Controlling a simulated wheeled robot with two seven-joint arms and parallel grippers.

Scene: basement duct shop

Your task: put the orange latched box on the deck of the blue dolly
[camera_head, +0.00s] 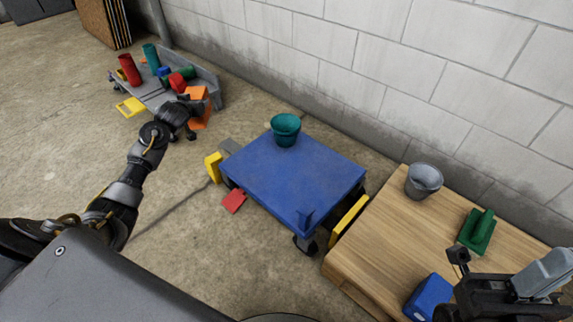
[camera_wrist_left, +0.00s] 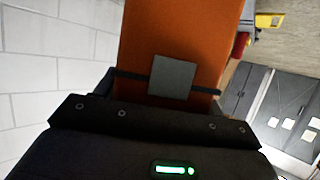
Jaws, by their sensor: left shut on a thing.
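The orange latched box (camera_head: 201,108) is held by my left gripper (camera_head: 190,106) in the head view, up and left of the blue dolly, apart from it. In the left wrist view the box (camera_wrist_left: 180,35) fills the upper middle, with a grey latch plate on its near face; the fingertips are mostly hidden. The blue dolly (camera_head: 285,175) stands on the floor in the middle of the head view. A teal bucket (camera_head: 286,127) stands at the far edge of its deck. My right gripper (camera_head: 490,275) is over the wooden table; its jaw gap is unclear.
A grey cart (camera_head: 205,88) with several coloured cylinders stands behind the box, near the wall (camera_head: 440,70). The wooden table (camera_head: 390,240) holds a grey bucket (camera_head: 424,180), a green tool (camera_head: 478,230) and a blue block (camera_head: 428,297). A red piece (camera_head: 235,200) lies beside the dolly. The deck's middle is clear.

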